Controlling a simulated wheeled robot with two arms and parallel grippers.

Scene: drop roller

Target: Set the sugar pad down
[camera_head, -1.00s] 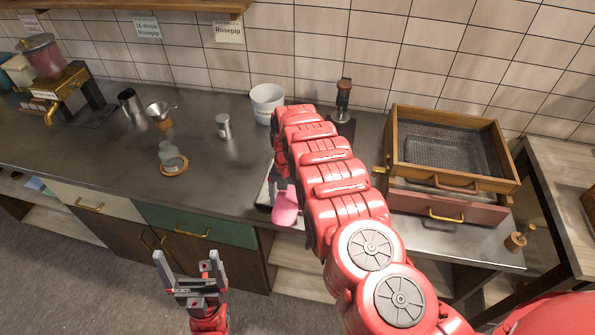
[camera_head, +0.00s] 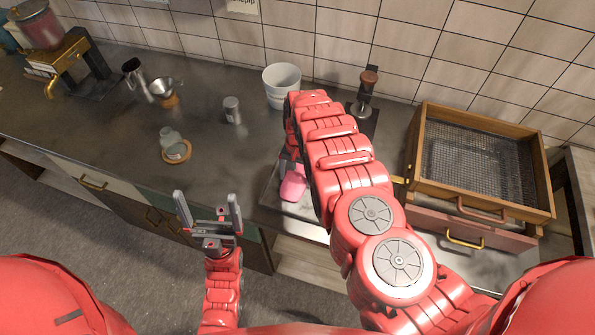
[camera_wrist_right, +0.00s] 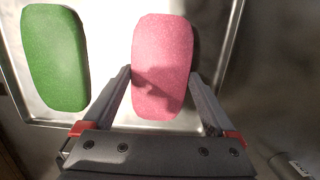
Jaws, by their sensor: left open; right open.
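A pink pad (camera_head: 293,184), likely the sugar pad, lies on a shiny metal tray (camera_head: 268,192) at the counter's front edge. It also shows in the right wrist view (camera_wrist_right: 162,65), beside a green pad (camera_wrist_right: 55,58) on the same tray (camera_wrist_right: 108,50). My right gripper (camera_wrist_right: 160,76) is open, one finger on each side of the pink pad's near half; I cannot tell whether they touch it. In the head view my right arm hides much of that gripper and the green pad. My left gripper (camera_head: 207,212) is open and empty in front of the counter.
A white bucket (camera_head: 282,88), a metal cup (camera_head: 232,110) and a glass jar (camera_head: 173,146) stand on the counter. A wooden box with a mesh screen (camera_head: 478,165) sits right of my right arm. Counter between jar and tray is clear.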

